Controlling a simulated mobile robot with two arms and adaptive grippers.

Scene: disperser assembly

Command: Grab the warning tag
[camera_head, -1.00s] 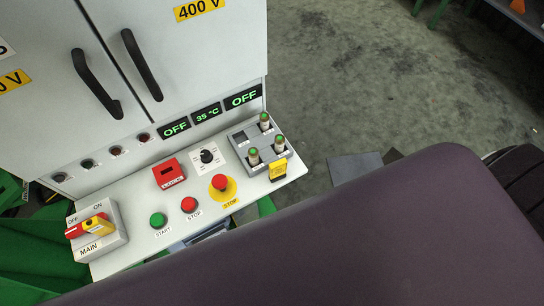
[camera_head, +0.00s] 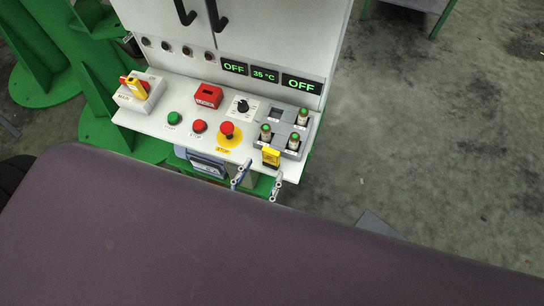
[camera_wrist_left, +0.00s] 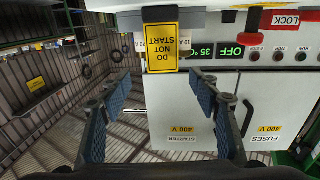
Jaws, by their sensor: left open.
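The yellow warning tag (camera_head: 271,157) hangs at the front right edge of the white control panel, below the fuse block. In the left wrist view the tag (camera_wrist_left: 161,48) shows upside down with the words DO NOT START. My left gripper (camera_head: 258,180) is open and empty just in front of the panel edge, its two fingers pointing toward the tag. In the left wrist view the tag lies centred between and beyond the fingertips (camera_wrist_left: 160,82), apart from them. My right gripper is not in view.
The control panel (camera_head: 155,125) carries a main switch (camera_head: 138,92), a red lock box (camera_head: 208,96), buttons and an emergency stop (camera_head: 228,130). The grey fuse block (camera_head: 284,131) stands close behind the tag. Open floor (camera_head: 420,150) lies to the right.

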